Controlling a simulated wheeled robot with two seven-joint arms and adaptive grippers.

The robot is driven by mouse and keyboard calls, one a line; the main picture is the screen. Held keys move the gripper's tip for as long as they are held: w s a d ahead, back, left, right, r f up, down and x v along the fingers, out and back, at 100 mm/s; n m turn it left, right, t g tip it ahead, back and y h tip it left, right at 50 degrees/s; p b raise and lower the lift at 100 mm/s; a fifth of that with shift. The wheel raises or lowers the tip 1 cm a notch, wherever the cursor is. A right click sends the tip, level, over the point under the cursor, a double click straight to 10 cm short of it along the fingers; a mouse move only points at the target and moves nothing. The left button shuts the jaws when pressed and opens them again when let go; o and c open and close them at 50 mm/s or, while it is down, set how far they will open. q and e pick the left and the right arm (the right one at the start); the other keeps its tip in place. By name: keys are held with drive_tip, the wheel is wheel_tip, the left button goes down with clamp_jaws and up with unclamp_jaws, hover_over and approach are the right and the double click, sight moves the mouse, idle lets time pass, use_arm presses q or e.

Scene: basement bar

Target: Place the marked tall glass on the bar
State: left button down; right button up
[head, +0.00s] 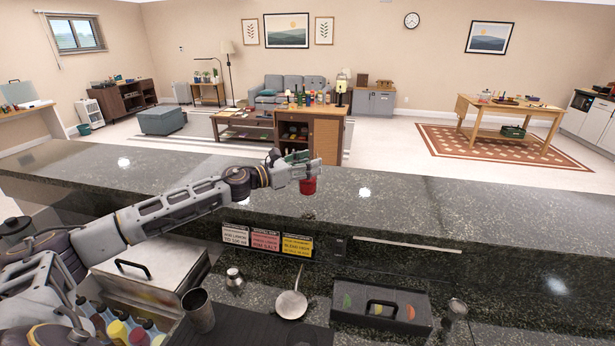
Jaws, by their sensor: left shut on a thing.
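My left gripper (302,171) reaches in from the left over the black speckled bar top (420,205). It is shut on a small red glass-like thing (308,187), which shows just below the fingertips. The fingers hide its upper part, so I cannot make out its full height or any separate mark. It is over the bar top near the front edge; I cannot tell whether its base touches the surface. My right gripper is not in view.
Below the bar are a metal shaker cup (198,311), a small strainer (291,304), a dark garnish box (380,305), a jigger (234,280) and a steel lidded bin (150,270). Recipe cards (266,241) hang on the bar's front. The bar top is clear on both sides.

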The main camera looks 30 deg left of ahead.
use_arm(q)
drive_tip(key=shift+f, duration=2.05)
drive_tip(key=shift+b, duration=0.3)
drive_tip(key=c, duration=0.6)
unclamp_jaws()
drive_tip(key=shift+f, duration=0.15)
